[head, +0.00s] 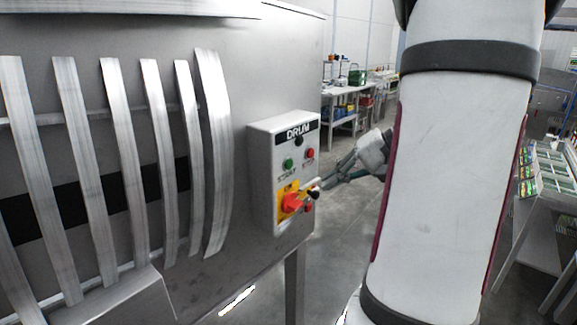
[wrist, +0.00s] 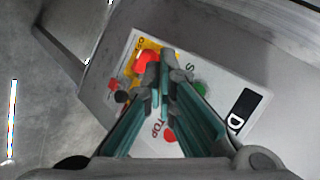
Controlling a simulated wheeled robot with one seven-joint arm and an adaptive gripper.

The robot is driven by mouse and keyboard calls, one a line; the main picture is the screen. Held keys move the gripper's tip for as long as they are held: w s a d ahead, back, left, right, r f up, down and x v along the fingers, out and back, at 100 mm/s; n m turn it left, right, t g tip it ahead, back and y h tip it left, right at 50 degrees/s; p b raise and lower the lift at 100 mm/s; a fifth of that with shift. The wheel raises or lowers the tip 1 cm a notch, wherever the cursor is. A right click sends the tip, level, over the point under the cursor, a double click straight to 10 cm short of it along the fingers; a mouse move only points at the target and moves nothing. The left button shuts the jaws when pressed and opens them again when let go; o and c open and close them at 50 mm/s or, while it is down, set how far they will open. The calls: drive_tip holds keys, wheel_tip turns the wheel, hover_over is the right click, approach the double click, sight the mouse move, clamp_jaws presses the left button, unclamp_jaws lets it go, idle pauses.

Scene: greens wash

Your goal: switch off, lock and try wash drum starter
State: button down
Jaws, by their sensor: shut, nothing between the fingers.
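The drum starter (head: 264,170) is a pale grey box labelled DRUM on the side of the steel machine; its face also shows in the wrist view (wrist: 228,86). A red rotary switch handle (head: 291,203) sits on a yellow plate low on the face. It shows in the wrist view (wrist: 145,60), partly hidden by a fingertip; its setting is unclear. Above are a green button (head: 288,163) and a red button (head: 310,153). A small black knob (head: 314,194) is right of the handle. My gripper (head: 318,185) is shut and empty, its tips close to the handle; contact is unclear.
Curved steel bars (head: 122,160) line the machine left of the box. A bench with bottles and bins (head: 340,118) stands at the back. A table with green-edged trays (head: 548,170) is at the right. Open floor lies right of the box, behind my arm.

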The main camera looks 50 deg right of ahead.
drive_tip(key=w+b, duration=0.2)
drive_tip(key=w, duration=0.6)
drive_tip(key=shift+w+a+b, duration=0.15)
drive_tip(key=shift+a+b, duration=0.15)
drive_tip(key=shift+w, duration=0.15)
idle(1.1)
drive_tip(key=shift+w, duration=0.25)
drive_tip(key=shift+w+a, duration=0.1)
drive_tip(key=shift+w, duration=0.35)
idle(0.8)
drive_tip(key=shift+s, duration=0.85)
drive_tip(key=s, duration=0.1)
drive_tip(key=s+p, duration=0.1)
drive_tip(key=s, duration=0.1)
drive_tip(key=s+p, duration=0.1)
drive_tip(key=s, duration=0.1)
drive_tip(key=shift+d, duration=0.3)
